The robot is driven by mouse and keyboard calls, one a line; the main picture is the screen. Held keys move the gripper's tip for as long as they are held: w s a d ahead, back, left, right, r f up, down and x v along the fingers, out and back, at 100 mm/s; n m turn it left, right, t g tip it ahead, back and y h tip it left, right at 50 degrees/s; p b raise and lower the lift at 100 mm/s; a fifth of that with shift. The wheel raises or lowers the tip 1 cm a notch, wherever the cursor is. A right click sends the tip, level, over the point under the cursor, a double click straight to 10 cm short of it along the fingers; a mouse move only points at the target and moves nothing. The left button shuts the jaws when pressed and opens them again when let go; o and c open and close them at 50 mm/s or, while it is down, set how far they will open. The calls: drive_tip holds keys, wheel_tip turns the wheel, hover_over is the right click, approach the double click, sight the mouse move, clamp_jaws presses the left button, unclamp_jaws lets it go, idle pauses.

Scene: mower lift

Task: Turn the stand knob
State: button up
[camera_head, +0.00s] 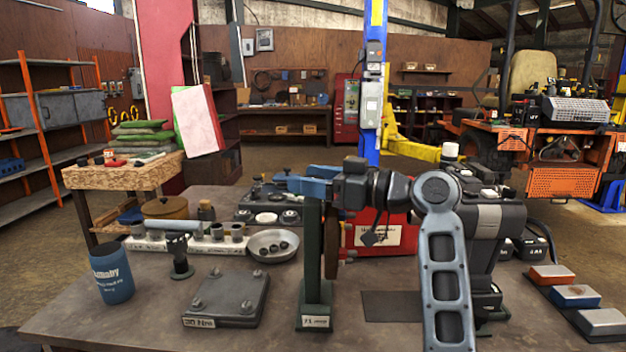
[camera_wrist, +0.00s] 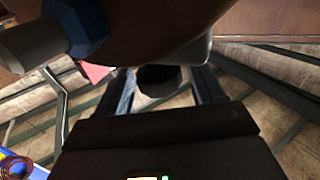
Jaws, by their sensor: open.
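The stand is a dark green post (camera_head: 313,245) on a labelled base at the front middle of the bench. A brown disc (camera_head: 331,238) is mounted on its right side, seen nearly edge-on. My gripper (camera_head: 308,186) reaches in from the right at the height of the post's top, its blue fingers pointing left. In the wrist view the brown disc (camera_wrist: 160,25) fills the top, with a blue hexagonal part and grey shaft at its left. My gripper's fingers (camera_wrist: 162,88) are apart. A dark round knob-like end (camera_wrist: 158,77) appears between them; contact cannot be told.
A steel plate with bolts (camera_head: 228,297) and a blue cup (camera_head: 112,274) stand left of the post. A metal bowl (camera_head: 273,247) and a red box (camera_head: 385,240) are behind. Coloured blocks (camera_head: 575,296) lie at the right edge. Bare bench lies in front of the plate.

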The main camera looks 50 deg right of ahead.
drive_tip(key=b+v, duration=0.1)
drive_tip(key=v, duration=0.7)
drive_tip(key=shift+b, duration=0.35)
drive_tip(key=shift+w, duration=0.1)
